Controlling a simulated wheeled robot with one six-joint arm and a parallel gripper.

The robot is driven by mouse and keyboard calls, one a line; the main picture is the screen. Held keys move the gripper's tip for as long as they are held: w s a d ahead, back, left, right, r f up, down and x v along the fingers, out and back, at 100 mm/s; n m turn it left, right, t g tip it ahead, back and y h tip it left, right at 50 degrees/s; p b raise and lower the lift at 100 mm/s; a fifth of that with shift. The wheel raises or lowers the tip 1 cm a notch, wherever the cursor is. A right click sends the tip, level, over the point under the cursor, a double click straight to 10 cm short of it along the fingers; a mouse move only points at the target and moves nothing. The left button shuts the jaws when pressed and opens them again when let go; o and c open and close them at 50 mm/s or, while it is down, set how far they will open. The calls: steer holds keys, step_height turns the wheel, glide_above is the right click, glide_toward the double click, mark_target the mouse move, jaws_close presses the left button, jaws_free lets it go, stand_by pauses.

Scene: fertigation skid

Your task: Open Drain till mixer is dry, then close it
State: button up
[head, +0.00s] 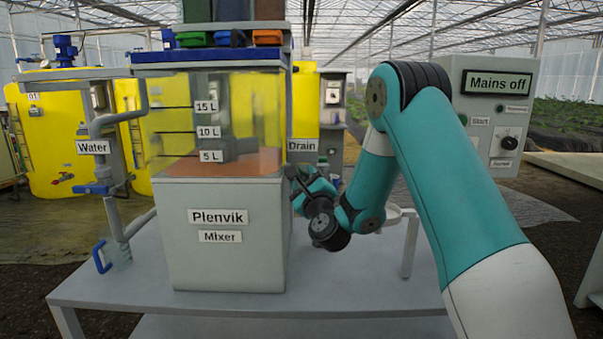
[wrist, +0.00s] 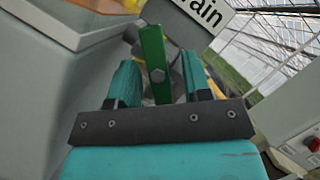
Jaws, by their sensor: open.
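The Plenvik mixer (head: 224,235) is a grey box with a clear upper tank marked 5, 10 and 15 L. Orange-brown liquid (head: 225,163) shows low in the tank, around the 5 L mark. The Drain label (head: 303,145) is at the mixer's right side and shows cut off in the wrist view (wrist: 205,12). Below it in the wrist view is a green valve lever (wrist: 153,50) with a bolt. My gripper (wrist: 160,76) is open, with one finger on each side of the lever. In the head view my gripper (head: 303,187) is beside the mixer; the lever is not discernible there.
A Water pipe with a blue-handled valve (head: 96,189) stands left of the mixer. A control box (head: 490,115) reading "Mains off" is at the right. The grey table (head: 330,290) is clear in front. Yellow tanks (head: 60,130) stand behind.

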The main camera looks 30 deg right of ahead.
steer(key=shift+c, duration=0.4)
jaws_close()
